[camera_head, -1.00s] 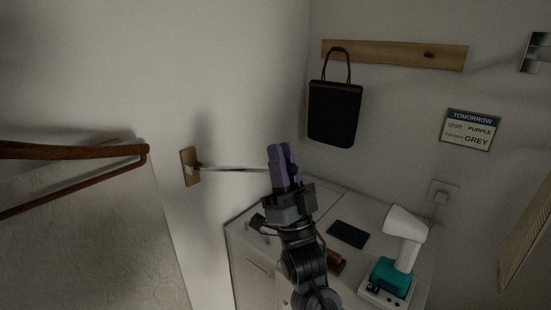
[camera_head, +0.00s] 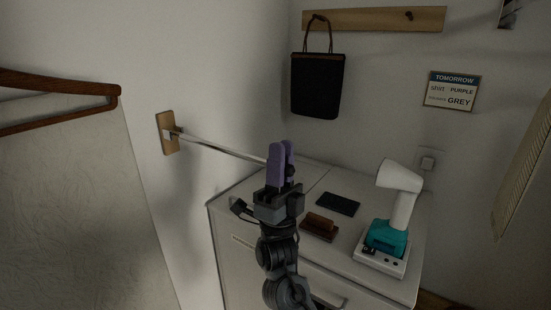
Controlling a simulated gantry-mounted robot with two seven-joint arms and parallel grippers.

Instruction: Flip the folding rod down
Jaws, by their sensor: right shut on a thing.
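The folding rod (camera_head: 222,149) is a thin metal bar. It reaches out from a wooden mounting plate (camera_head: 168,132) on the left wall and slants down to the right. My right gripper (camera_head: 281,163) has purple fingers and is at the rod's free end, shut on it. The fingers hide the tip of the rod. The gripper is above the back left part of the white cabinet. My left gripper is not in view.
On the white cabinet (camera_head: 235,203) are a dark flat item (camera_head: 338,204), a brown brush (camera_head: 319,226) and a white and teal steamer (camera_head: 386,238). A black bag (camera_head: 317,86) hangs from a wooden rack. A hanger (camera_head: 60,85) is at the left.

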